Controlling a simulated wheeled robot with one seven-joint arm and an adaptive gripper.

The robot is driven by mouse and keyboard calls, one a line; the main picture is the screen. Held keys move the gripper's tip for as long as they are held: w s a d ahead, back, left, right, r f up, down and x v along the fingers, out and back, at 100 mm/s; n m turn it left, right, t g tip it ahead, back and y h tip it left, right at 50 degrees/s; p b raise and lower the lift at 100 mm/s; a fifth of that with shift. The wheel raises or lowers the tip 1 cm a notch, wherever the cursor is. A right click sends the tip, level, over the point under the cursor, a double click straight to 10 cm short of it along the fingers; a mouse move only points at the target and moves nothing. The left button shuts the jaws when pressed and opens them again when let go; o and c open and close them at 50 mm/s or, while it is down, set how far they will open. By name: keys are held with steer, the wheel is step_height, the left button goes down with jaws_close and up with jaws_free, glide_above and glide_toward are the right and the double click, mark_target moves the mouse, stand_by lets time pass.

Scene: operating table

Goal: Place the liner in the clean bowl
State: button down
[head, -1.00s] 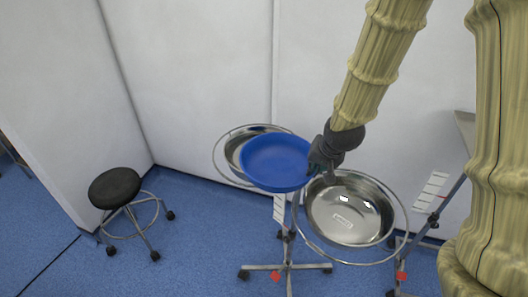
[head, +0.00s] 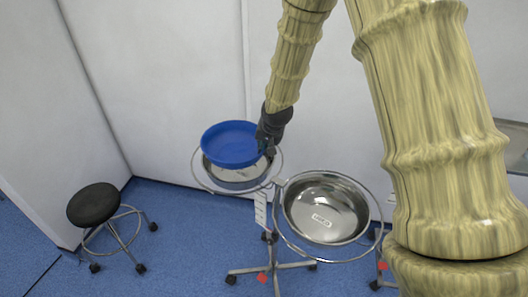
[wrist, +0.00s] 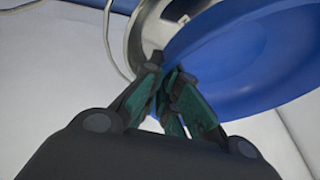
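The liner is a round blue basin (head: 230,143). It hangs above the left steel bowl (head: 238,181) and hides most of it; only the bowl's near part shows. My gripper (head: 267,148) is shut on the liner's right rim. In the wrist view the fingers (wrist: 172,95) pinch the edge of the blue liner (wrist: 235,60), with part of a steel bowl (wrist: 150,30) behind it. The right steel bowl (head: 345,195) is empty, with a small white label inside. I cannot read the label for certain.
Each bowl sits in a wire ring on a wheeled stand (head: 285,270). A black stool (head: 94,204) stands on the blue floor at left. White walls close off the back. A grey surface (head: 512,140) shows at the right edge.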

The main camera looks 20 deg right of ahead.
step_height(320, 180, down, 3)
steer(key=shift+f+p, duration=0.2)
steer(key=shift+p, duration=0.3)
steer(key=shift+f, duration=0.6)
steer(key=c, duration=1.6)
jaws_free()
steer(key=shift+c, duration=0.2)
steer(key=b+v, duration=0.1)
steer(key=v, duration=1.2)
steer(key=shift+w+b, duration=0.2)
steer(key=shift+b, duration=0.2)
steer(key=shift+r, duration=0.1)
